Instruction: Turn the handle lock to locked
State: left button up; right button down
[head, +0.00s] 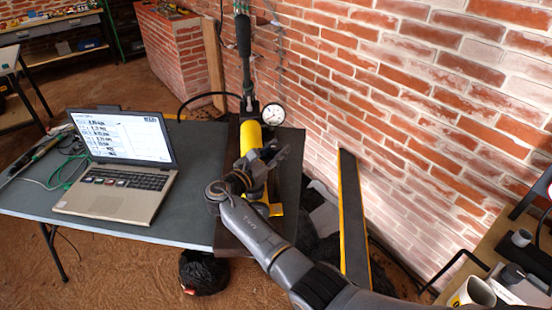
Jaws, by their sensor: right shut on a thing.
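A yellow hand pump (251,136) lies on a dark board at the table's right end, beside the brick wall. Its long lever handle (243,37) with a black grip stands up at the far end. A round white pressure gauge (273,114) sits beside the pump's far end. My right gripper (272,160) is over the near part of the pump and is shut on a part of it. The gripper covers that part, so I cannot make out the handle lock or its position. My left gripper is out of view.
An open laptop (118,160) stands on the grey table (190,215) left of the pump, with tools and cables at its left. The brick wall (400,110) is close on the right. A black and yellow beam (352,215) leans nearby. A wooden bench with mugs is lower right.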

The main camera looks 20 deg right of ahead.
aim_at(276, 147)
jog(key=shift+m+g+h+b, duration=0.3)
jog(key=shift+m+g+b, duration=0.1)
jog(key=shift+g, duration=0.1)
jog(key=c, duration=1)
grip_release()
notch_tip(276, 147, up, 10)
